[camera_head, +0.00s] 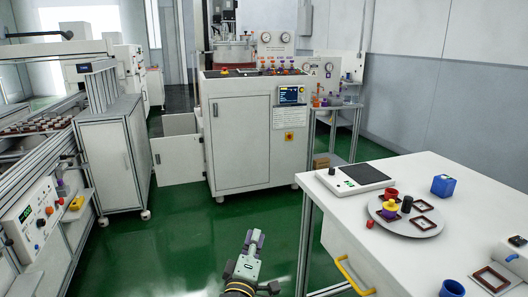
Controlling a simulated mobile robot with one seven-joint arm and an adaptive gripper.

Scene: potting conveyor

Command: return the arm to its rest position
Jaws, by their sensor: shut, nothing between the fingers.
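My gripper (254,243) shows at the bottom centre of the head view, with part of my arm below it. It is shut with nothing between its fingers. It points away from me over the green floor, left of the white table, and touches nothing that I can see. Most of my arm is outside the picture.
A white table (450,172) stands at right, holding a round grey tray (388,222), a scale (354,179) and a blue container (443,186). A conveyor (30,180) runs along the left. A white cabinet (243,138) stands behind. Green floor (185,235) between them is clear.

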